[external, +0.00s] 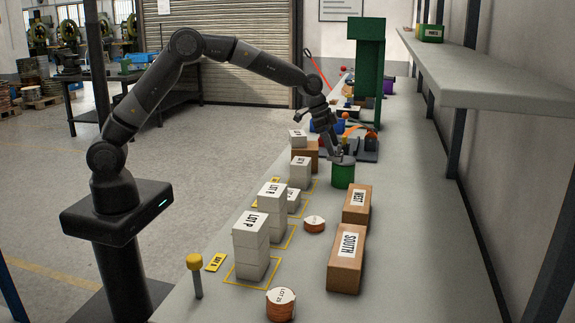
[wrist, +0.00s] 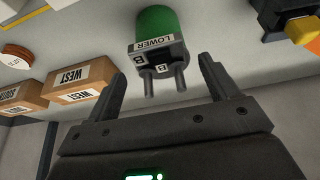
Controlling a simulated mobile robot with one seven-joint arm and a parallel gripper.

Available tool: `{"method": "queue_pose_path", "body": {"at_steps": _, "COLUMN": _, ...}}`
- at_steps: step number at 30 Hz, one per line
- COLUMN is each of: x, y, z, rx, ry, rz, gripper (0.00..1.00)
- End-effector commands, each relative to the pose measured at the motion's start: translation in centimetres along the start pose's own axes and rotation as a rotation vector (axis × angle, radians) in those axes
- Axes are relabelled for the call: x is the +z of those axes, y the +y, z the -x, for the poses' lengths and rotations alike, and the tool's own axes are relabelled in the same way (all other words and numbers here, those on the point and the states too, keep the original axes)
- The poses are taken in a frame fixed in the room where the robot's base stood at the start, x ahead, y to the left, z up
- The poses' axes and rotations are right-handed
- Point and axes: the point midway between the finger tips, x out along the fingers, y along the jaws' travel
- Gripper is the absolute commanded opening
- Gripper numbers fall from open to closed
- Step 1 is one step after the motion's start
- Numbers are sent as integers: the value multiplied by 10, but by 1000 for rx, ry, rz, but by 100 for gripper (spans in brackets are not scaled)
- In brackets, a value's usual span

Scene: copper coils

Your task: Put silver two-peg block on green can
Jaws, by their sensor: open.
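The green can (external: 343,176) stands on the bench near the middle of the external view. In the wrist view the green can (wrist: 156,22) is at the top. The silver two-peg block (wrist: 155,54), marked LOWER and B, shows against the can's top end and appears to rest on it. Its two pegs point toward my gripper. My gripper (wrist: 160,82) is open, its fingers either side of the pegs and apart from them. In the external view my gripper (external: 336,153) is just above the can and hides most of the block.
Cardboard boxes marked WEST (external: 357,204) and SOUTH (external: 346,260) lie in front of the can. White stacked LOT boxes (external: 251,245) stand to the left. A copper coil (external: 314,224) lies between. A tall green frame (external: 368,75) stands behind, and a shelf (external: 490,75) overhangs the right side.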

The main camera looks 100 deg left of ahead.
Motion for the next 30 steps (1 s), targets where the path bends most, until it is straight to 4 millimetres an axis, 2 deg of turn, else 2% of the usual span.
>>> {"method": "queue_pose_path", "body": {"at_steps": 6, "x": 0, "y": 0, "z": 50, "rx": -2, "ry": 3, "rz": 0, "gripper": 80}}
{"method": "queue_pose_path", "body": {"at_steps": 12, "x": 0, "y": 0, "z": 84, "rx": -1, "ry": 1, "rz": 0, "gripper": 80}}
{"method": "queue_pose_path", "body": {"at_steps": 17, "x": 0, "y": 0, "z": 98, "rx": 0, "ry": 0, "rz": 0, "gripper": 80}}
{"method": "queue_pose_path", "body": {"at_steps": 24, "x": 0, "y": 2, "z": 102, "rx": 0, "ry": 0, "rz": -1, "gripper": 80}}
{"method": "queue_pose_path", "body": {"at_steps": 28, "x": 2, "y": 21, "z": 116, "rx": -4, "ry": 1, "rz": -8, "gripper": 80}}
{"method": "queue_pose_path", "body": {"at_steps": 30, "x": 6, "y": 43, "z": 132, "rx": -8, "ry": 2, "rz": -13, "gripper": 80}}
